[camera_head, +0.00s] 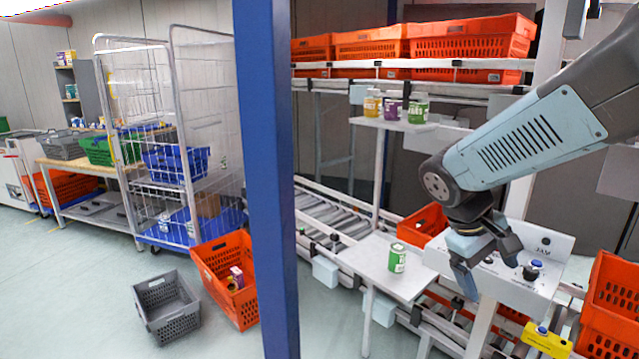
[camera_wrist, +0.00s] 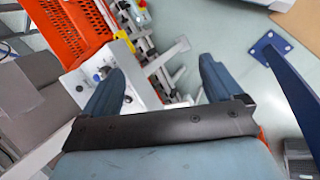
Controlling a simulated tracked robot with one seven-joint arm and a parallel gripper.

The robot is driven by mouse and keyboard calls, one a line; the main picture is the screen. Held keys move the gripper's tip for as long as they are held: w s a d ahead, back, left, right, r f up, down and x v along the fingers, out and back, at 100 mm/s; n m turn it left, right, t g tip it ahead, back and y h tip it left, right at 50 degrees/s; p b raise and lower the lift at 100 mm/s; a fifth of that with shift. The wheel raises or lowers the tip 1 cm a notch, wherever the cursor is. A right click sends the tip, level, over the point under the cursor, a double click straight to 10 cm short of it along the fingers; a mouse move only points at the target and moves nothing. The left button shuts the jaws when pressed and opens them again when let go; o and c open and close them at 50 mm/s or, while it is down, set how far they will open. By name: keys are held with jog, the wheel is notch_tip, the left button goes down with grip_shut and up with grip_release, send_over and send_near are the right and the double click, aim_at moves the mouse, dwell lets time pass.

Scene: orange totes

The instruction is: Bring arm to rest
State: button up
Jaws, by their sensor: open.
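My gripper (camera_head: 467,275) hangs at the end of my arm on the right side of the head view, pointing down, in front of a white control panel (camera_head: 545,245). In the wrist view my gripper (camera_wrist: 158,85) shows two blue fingers spread wide apart with nothing between them. A green and white jar (camera_head: 397,258) stands upright on a small white shelf (camera_head: 375,262), to the left of the gripper and apart from it.
A blue post (camera_head: 268,150) rises left of the work area. Orange totes (camera_head: 470,45) line the upper rack, with several jars (camera_head: 391,109) on a small shelf below. An orange tote (camera_head: 612,300) stands at right. A wire cart (camera_head: 140,120) and grey basket (camera_head: 166,305) are at left.

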jog(key=s+a+r+m+t+y, duration=0.3)
jog(key=s+a+r+t+y, duration=0.2)
jog(key=r, duration=0.3)
jog(key=shift+a+m, duration=0.3)
jog(key=shift+a, duration=0.3)
